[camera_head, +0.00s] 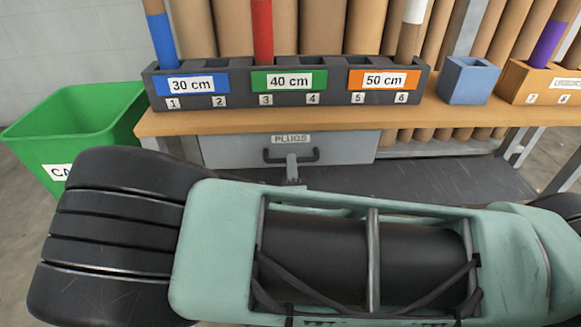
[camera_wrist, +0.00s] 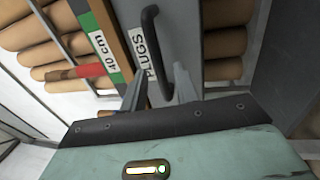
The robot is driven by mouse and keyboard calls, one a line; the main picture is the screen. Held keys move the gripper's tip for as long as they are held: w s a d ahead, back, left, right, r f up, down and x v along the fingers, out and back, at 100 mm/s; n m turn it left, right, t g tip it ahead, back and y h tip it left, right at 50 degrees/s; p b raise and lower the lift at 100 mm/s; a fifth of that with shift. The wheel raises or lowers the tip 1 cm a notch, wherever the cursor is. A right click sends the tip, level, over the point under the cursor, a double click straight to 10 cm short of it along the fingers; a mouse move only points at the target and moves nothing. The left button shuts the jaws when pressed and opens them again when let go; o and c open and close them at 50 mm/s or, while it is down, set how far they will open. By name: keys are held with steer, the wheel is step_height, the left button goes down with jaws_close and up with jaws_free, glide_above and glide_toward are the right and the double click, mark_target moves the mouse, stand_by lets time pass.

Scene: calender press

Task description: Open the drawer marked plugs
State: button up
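The grey drawer (camera_head: 345,148) marked PLUGS hangs under the wooden bench top and looks shut. Its label (camera_head: 290,139) sits above a black bar handle (camera_head: 268,156). In the wrist view the drawer front (camera_wrist: 185,30), the label (camera_wrist: 149,58) and the handle (camera_wrist: 150,22) appear turned on their side. My gripper (camera_wrist: 158,87) is open, with one grey finger on each side of the handle's lower part in this view. I cannot tell whether the fingers touch the handle. In the head view my gripper (camera_head: 292,165) is at the handle's middle, partly hidden by my arm.
On the bench top (camera_head: 220,121) stand a dark rack (camera_head: 330,97) with coloured tubes, a blue box (camera_head: 470,82) and an orange holder (camera_head: 530,85). A green bin (camera_head: 75,125) stands at left. Brown rolls (camera_head: 325,25) line the back. A dark lower shelf (camera_head: 450,177) looks clear.

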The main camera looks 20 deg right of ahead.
steer(key=shift+b+x, duration=0.4)
steer(key=shift+x, duration=1.25)
